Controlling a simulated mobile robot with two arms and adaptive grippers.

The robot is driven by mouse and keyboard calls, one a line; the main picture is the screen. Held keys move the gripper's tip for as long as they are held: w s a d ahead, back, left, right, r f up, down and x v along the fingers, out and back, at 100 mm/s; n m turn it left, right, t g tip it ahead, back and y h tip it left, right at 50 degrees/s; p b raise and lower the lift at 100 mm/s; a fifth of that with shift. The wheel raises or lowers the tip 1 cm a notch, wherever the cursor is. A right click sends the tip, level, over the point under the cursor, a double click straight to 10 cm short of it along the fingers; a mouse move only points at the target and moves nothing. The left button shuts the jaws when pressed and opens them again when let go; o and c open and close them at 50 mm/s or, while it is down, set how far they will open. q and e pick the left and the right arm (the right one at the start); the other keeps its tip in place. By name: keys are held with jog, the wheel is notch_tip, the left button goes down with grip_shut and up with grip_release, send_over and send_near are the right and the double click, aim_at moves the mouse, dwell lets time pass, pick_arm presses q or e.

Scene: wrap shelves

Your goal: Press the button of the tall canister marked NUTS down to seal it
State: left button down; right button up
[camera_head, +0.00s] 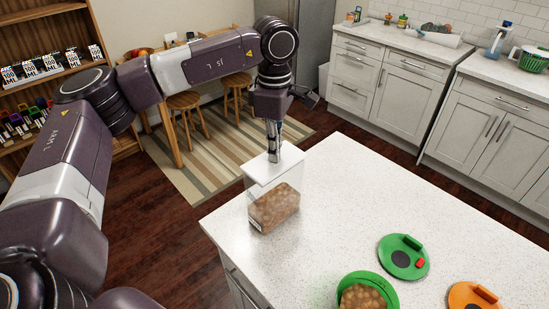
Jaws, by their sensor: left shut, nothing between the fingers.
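A clear, box-shaped canister (273,207) with a white lid (262,169) stands upright near the counter's left corner. It is partly filled with round brown contents. A small label shows low on its side, too small to read. My left gripper (274,158) points straight down over the lid, its fingers shut and empty. The fingertips are at the lid's top, over its middle right, and seem to touch it. The button is hidden behind them, so I cannot tell whether it is up or down. My right gripper is out of view.
A green container (349,278) with brown contents is at the counter's front edge. A round green lid (398,265) and an orange lid (459,297) lie to its right. The white speckled countertop (345,195) is clear between them and the canister. The canister stands close to the left edge.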

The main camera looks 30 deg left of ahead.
pick_arm(q)
notch_tip(320, 180, up, 8)
jog(key=p, duration=0.4)
jog(key=shift+f+p, duration=0.25)
jog(key=shift+p, duration=0.15)
dwell(0.5)
